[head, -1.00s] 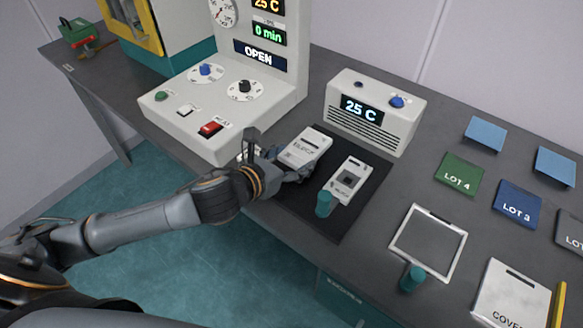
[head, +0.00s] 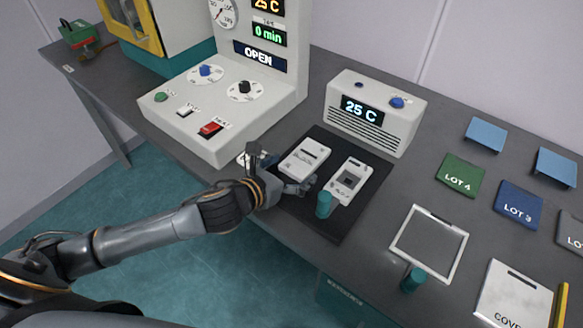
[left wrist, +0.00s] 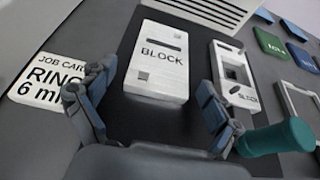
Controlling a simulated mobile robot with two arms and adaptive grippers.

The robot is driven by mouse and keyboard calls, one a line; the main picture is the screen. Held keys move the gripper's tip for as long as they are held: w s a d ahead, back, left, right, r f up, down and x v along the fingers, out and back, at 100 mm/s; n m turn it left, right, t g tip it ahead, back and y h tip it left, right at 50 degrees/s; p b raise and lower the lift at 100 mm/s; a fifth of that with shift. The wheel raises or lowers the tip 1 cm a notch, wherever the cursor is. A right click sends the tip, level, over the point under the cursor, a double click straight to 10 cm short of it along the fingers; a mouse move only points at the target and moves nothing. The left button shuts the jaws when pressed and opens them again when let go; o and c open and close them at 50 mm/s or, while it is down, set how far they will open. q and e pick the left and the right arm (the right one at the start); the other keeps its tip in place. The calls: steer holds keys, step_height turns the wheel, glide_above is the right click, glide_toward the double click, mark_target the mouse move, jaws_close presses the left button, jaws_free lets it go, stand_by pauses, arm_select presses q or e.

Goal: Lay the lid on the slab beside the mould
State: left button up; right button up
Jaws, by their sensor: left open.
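The lid (head: 304,158), a white plate with a slot and the word BLOCK, lies on the dark slab (head: 340,222). It is just left of the mould (head: 350,180), a white plate with a square cavity; a narrow dark gap separates them. In the left wrist view the lid (left wrist: 157,62) lies ahead of my left gripper (left wrist: 155,105), and the mould (left wrist: 232,75) is to its right. My left gripper (head: 278,170) is open and empty at the lid's near side, its fingers spread apart. My right gripper does not show.
A job card (left wrist: 48,80) lies left of the slab. A white unit (head: 372,118) reading 25 C stands behind the slab. An empty frame (head: 462,248) and a cover (head: 512,295) lie to the right.

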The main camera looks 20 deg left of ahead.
arm_select(q)
steer(key=shift+r, duration=0.2)
steer(key=v, duration=1.2)
steer(key=shift+f, duration=0.1)
